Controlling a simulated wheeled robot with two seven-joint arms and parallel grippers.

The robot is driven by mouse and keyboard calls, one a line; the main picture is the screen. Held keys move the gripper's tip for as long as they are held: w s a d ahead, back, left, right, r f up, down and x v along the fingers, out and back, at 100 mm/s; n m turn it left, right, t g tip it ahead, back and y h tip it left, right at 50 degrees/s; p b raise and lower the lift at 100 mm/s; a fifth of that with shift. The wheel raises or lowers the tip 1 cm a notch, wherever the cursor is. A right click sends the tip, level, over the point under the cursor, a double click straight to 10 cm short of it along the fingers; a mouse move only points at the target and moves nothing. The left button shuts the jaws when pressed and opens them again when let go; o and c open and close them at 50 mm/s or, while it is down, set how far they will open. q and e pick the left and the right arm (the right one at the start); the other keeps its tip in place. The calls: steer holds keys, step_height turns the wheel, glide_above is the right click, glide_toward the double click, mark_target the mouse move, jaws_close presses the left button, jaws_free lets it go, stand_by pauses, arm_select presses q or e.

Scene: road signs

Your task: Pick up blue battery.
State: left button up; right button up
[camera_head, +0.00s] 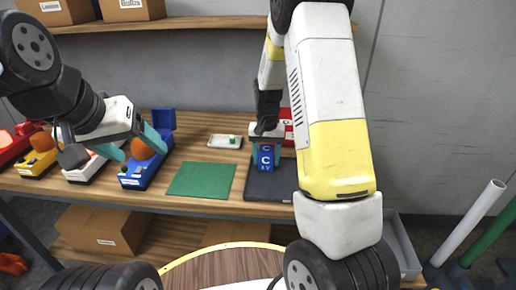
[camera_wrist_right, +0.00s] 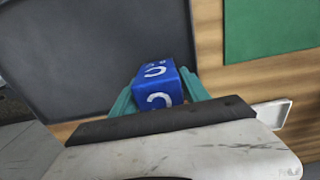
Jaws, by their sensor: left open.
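The blue battery (camera_head: 265,158) is a small blue block with white letters. It is upright over the dark mat (camera_head: 262,186) on the workbench; I cannot tell whether it touches the mat. My right gripper (camera_head: 266,152) comes down from above, its teal fingers on both sides of the battery and seemingly against it. In the right wrist view the battery (camera_wrist_right: 160,84) sits between the fingers (camera_wrist_right: 164,92), which partly hide its sides. My left gripper (camera_head: 137,146) is open and empty at the left, in front of or above a blue device with an orange dome.
A green mat (camera_head: 202,180) lies left of the dark mat. The blue device (camera_head: 143,174) and yellow device (camera_head: 38,163) stand left. Red boxes are partly hidden behind my right arm. A shelf (camera_head: 200,22) holds cartons above.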

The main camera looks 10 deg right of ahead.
mark_target(266, 148)
jaws_close()
steer(key=shift+r, duration=0.2)
steer(key=shift+r, duration=0.6)
step_height(266, 148, up, 2)
steer(key=shift+r, duration=0.1)
steer(key=s, duration=0.5)
steer(key=s+a+r, duration=0.1)
steer(key=s, duration=0.4)
steer(key=s+a, duration=0.1)
steer(key=s, duration=0.4)
steer(key=shift+s+a+r, duration=0.15)
steer(key=shift+s+a, duration=0.05)
steer(key=shift+s, duration=0.2)
steer(key=shift+r, duration=0.2)
